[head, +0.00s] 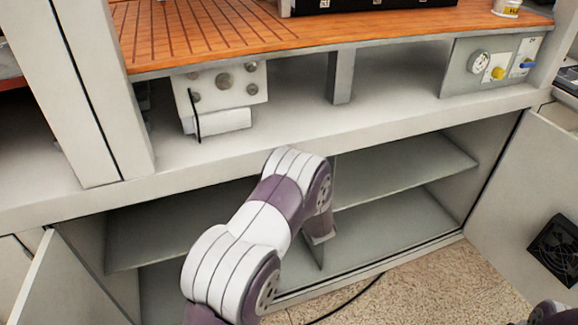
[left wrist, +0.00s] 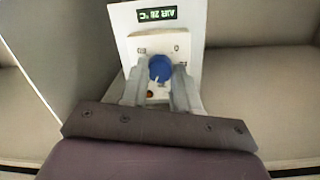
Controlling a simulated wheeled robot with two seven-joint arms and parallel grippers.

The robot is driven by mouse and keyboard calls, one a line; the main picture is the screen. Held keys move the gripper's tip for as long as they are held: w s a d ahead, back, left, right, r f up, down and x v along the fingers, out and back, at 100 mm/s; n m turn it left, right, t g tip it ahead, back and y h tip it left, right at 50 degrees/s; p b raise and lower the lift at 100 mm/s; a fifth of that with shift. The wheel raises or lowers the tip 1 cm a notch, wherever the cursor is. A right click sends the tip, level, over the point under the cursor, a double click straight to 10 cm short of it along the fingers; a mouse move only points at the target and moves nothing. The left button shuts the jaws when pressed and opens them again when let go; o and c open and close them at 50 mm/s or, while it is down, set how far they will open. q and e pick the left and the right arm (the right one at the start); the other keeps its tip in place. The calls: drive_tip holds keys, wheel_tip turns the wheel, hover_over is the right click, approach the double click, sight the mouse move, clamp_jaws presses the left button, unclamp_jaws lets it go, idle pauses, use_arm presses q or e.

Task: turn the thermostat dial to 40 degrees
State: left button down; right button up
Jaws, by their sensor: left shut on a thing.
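The thermostat (left wrist: 192,30) is a white panel with a small dark display (left wrist: 156,14) in green characters. The display is upside down in the left wrist view and seems to read AIR 28 °C. Its blue round dial (left wrist: 159,66) sits on a pale box below the display. My left gripper (left wrist: 160,78) is shut on the dial, one grey finger on each side. My right gripper is out of view.
The lower cabinet has a grey shelf (head: 408,170) and open doors at left and right (head: 533,190). The orange slotted worktop (head: 245,36) is above. A white block with round knobs (head: 222,95) and a switch panel (head: 490,65) sit beneath it.

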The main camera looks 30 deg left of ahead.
use_arm(q)
drive_tip(key=shift+m+p, duration=1.1)
drive_tip(key=shift+m, duration=0.4)
drive_tip(key=shift+g, duration=0.3)
drive_tip(key=c, duration=0.8)
unclamp_jaws()
drive_tip(key=shift+d, duration=0.1)
drive_tip(key=p+v, duration=0.1)
drive_tip(key=v, duration=1.1)
drive_tip(key=shift+s+d+f+p, duration=0.15)
drive_tip(key=shift+s+d+p, duration=0.05)
drive_tip(key=shift+d+p, duration=0.1)
